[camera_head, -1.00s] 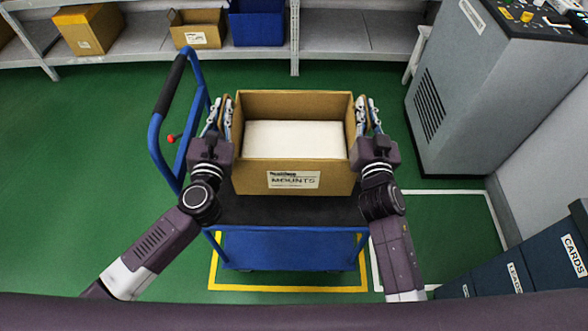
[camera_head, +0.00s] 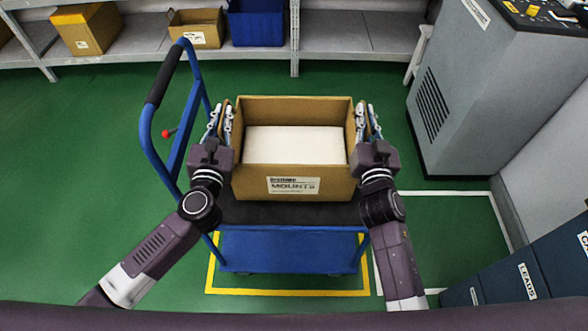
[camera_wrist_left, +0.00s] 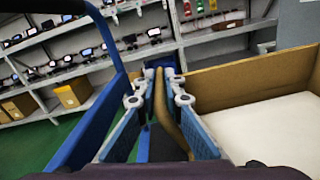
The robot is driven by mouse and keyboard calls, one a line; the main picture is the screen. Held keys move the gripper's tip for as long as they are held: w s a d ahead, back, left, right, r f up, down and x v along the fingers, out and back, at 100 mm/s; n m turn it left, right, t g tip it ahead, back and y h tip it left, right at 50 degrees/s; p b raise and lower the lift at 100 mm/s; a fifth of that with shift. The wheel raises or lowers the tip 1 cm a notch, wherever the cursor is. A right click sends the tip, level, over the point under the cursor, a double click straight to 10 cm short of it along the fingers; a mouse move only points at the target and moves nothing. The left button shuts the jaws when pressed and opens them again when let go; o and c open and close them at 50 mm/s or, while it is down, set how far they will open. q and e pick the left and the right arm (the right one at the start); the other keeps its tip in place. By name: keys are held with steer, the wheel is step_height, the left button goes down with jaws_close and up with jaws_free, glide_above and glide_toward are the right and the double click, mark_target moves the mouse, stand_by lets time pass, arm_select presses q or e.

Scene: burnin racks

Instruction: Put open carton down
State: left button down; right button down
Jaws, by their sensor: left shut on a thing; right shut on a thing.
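The open carton (camera_head: 250,181) is a brown cardboard box with a MOUNTS label on its near wall and a white block or sheet inside. It is upright, over the dark deck (camera_head: 285,214) of the blue trolley. I cannot tell whether its bottom touches the deck. My left gripper (camera_head: 222,122) is shut on the carton's left wall. In the left wrist view its two fingers (camera_wrist_left: 156,100) straddle that cardboard wall, and the white contents show at right. My right gripper (camera_head: 366,122) is shut on the carton's right wall. The carton's underside is hidden.
The trolley's blue handle (camera_head: 146,130), with a red knob, rises at the left, close to my left arm. A grey cabinet (camera_head: 470,90) stands at right. A grey shelf (camera_head: 340,35) with boxes and a blue bin (camera_head: 257,24) runs along the back. Dark blue labelled bins (camera_head: 540,270) are at lower right.

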arm_select(q)
steer(key=c, duration=2.4)
jaws_free()
steer(key=shift+a+f, duration=0.1)
steer(key=shift+f, duration=0.05)
arm_select(e)
steer(key=c, duration=2.4)
jaws_free()
steer(key=shift+d+f, duration=0.1)
steer(key=shift+f, duration=0.05)
arm_select(q)
steer(key=o, duration=0.3)
arm_select(e)
steer(key=o, duration=0.3)
arm_select(q)
steer(key=shift+s, duration=0.1)
arm_select(e)
steer(key=shift+s, duration=0.1)
arm_select(q)
steer(key=s, duration=1.2)
steer(key=shift+a, duration=0.1)
arm_select(e)
steer(key=s, duration=1.2)
steer(key=shift+a, duration=0.2)
